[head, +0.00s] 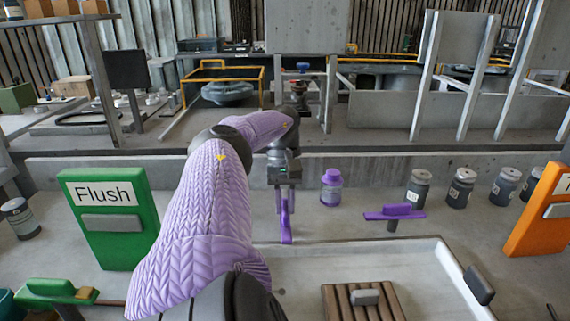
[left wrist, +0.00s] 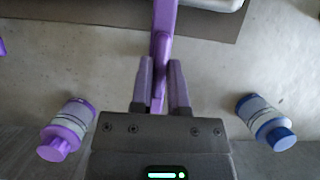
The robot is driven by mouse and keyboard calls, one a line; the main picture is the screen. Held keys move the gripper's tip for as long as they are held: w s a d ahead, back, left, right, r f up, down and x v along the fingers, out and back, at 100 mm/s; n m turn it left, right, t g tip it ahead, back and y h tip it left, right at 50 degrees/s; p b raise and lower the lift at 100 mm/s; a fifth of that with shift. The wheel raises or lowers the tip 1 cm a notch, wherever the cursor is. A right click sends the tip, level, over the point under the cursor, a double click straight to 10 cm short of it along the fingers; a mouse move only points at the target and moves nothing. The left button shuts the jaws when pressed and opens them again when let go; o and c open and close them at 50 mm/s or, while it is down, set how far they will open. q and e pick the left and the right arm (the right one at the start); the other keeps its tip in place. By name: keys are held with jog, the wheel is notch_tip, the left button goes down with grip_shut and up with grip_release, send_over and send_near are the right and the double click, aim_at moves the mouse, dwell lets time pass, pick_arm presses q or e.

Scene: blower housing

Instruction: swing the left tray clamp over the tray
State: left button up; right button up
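The white tray (head: 430,262) is at the lower right in the head view, its left part hidden by my arm. The left tray clamp, a purple bar (head: 286,236), points toward the tray's back rim; in the left wrist view the bar (left wrist: 162,30) runs up the picture between my fingers. My left gripper (head: 284,200) is around the bar, and its fingers (left wrist: 161,65) appear to press both sides. A second purple clamp (head: 396,212) stands on a post behind the tray's right part. My right gripper is not in view.
A slatted brown block (head: 340,303) lies in the tray. A purple-capped bottle (head: 331,187) stands right of my gripper; a blue-capped bottle (left wrist: 265,120) shows in the wrist view. The green Flush panel (head: 106,220) is left of my arm, an orange panel (head: 540,212) far right.

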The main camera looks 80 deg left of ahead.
aim_at(285, 206)
pick_arm(q)
jog(key=o, duration=0.4)
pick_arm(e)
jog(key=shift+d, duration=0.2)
pick_arm(q)
notch_tip(285, 206, up, 6)
jog(key=p, duration=0.2)
jog(key=shift+p, duration=0.35)
notch_tip(285, 206, up, 4)
jog(key=p, duration=0.4)
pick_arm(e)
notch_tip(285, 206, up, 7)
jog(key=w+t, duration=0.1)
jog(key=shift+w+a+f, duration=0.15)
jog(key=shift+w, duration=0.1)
